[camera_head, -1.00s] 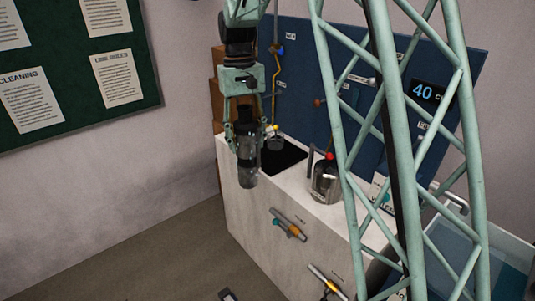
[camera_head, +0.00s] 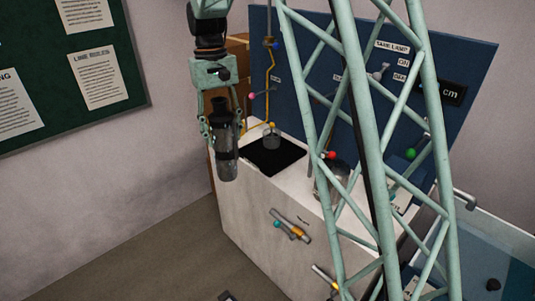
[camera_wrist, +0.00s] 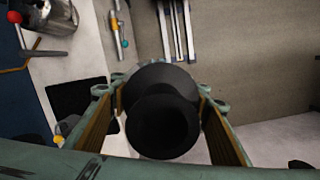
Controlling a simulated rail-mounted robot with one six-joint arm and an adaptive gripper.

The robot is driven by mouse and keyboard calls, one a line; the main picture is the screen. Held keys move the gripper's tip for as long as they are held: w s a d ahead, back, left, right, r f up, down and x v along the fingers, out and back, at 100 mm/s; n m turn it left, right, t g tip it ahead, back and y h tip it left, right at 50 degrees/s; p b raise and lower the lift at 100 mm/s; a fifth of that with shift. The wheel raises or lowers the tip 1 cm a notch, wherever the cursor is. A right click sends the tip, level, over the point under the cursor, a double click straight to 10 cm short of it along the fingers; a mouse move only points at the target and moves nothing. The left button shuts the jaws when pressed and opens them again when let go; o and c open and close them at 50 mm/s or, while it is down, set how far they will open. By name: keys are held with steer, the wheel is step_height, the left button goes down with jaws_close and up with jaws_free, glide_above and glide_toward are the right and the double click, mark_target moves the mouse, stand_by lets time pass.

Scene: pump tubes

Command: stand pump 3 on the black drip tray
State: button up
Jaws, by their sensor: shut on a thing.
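My gripper (camera_head: 222,118) is shut on a dark cylindrical pump (camera_head: 228,160) with a clear grey lower part. The pump hangs upright, in front of and to the left of the counter in the head view. In the wrist view its round black top (camera_wrist: 163,110) fills the space between the fingers. I cannot read a number on it. The black drip tray (camera_head: 285,165) lies flat on the white counter's left end, to the right of the pump. A small grey cylindrical thing (camera_head: 271,138) is at the tray's back edge. In the wrist view part of the tray (camera_wrist: 78,97) shows left of the gripper.
A yellow pipe (camera_head: 269,75) runs down the blue back panel (camera_head: 440,120) behind the tray. A metal pot (camera_head: 330,182) stands right of the tray, partly behind my lattice column. Valves with coloured knobs (camera_head: 291,225) stick out of the counter's front.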

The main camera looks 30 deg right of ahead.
steer(key=shift+w+a+r, duration=0.15)
steer(key=shift+w, duration=0.15)
stand_by(0.5)
steer(key=shift+w+d+f+n+p, duration=0.1)
steer(key=shift+d+f+n+p, duration=0.1)
steer(key=shift+d+p, duration=0.3)
steer(key=shift+w+d+f+n+p, duration=0.1)
steer(key=shift+d+n+p, duration=0.1)
steer(key=shift+d, duration=0.45)
steer(key=s+d+f+n+p, duration=0.1)
steer(key=d+f+n+p, duration=0.1)
steer(key=d, duration=0.5)
steer(key=d+f+n+p, duration=0.3)
steer(key=d+n+p, duration=0.1)
steer(key=d, duration=0.4)
steer(key=s+d+f+n+h+p, duration=0.1)
steer(key=d+f+n+p, duration=0.1)
steer(key=d, duration=0.5)
steer(key=shift+s+d+f+n+t+p, duration=0.15)
steer(key=shift+s+d+n+t+p, duration=0.2)
steer(key=shift+n+p, duration=0.7)
steer(key=shift+w+m+p, duration=0.1)
steer(key=shift+m+p, duration=0.2)
steer(key=shift+m, duration=0.05)
